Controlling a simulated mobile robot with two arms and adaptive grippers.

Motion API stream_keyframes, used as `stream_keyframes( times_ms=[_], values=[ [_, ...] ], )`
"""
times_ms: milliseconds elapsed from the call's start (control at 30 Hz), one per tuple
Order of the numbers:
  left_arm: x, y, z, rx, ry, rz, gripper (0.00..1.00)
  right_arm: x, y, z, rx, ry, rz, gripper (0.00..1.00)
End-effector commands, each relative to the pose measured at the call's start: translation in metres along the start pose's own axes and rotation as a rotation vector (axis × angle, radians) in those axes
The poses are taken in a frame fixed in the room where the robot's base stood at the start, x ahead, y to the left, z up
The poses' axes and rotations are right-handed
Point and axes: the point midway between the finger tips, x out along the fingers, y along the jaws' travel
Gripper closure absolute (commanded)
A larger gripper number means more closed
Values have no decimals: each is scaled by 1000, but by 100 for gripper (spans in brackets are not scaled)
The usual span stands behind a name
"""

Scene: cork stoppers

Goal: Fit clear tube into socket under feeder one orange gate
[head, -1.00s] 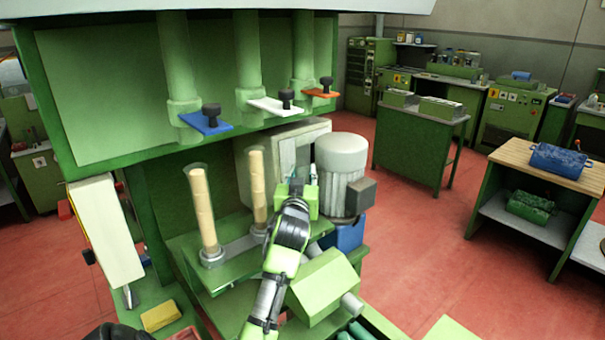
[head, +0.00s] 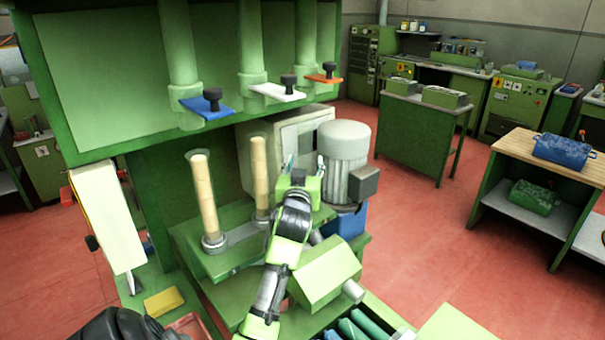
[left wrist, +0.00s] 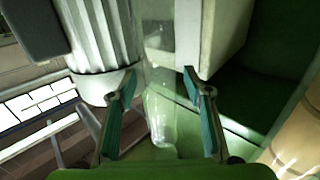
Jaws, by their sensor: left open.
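The orange gate (head: 323,78) is the rightmost of three gates under the feeder pipes. My left gripper (head: 303,165) is below it, between the white-grey box and the motor. In the left wrist view its jaws (left wrist: 161,105) are open, one finger on each side of a see-through, glinting upright shape that looks like the clear tube (left wrist: 162,125). I cannot tell whether the fingers touch it. The socket under the orange gate is hidden behind my gripper and wrist. Two cork-filled clear tubes (head: 203,195) (head: 260,180) stand upright under the blue gate (head: 207,105) and white gate (head: 277,92).
The grey motor (head: 343,150) stands close on the right of my gripper; its ribbed body (left wrist: 100,35) shows in the left wrist view. The pale box (head: 290,135) is close behind. A green slanted block (head: 325,275) lies in front. The red floor at right is open.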

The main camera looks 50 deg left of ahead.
Motion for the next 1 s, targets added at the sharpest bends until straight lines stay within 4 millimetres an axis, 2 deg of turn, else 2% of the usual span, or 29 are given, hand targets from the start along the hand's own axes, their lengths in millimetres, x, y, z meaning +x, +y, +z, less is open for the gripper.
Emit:
stream_keyframes(
  times_ms=[400, 533, 700, 1000],
  values=[
    [-80, 0, 1, -1, -2, 0, 54, 0, -1, 0, 1, 0, -1, 60],
    [-99, 0, 1, -2, -2, 0, 54, 0, -1, 0, 1, 0, -1, 60],
    [-111, 0, 0, 0, -1, 0, 54, 0, -1, 0, 1, 0, -1, 60],
    [-113, 0, 0, 0, 0, 0, 54, 0, -1, 0, 1, 0, -1, 60]
  ],
)
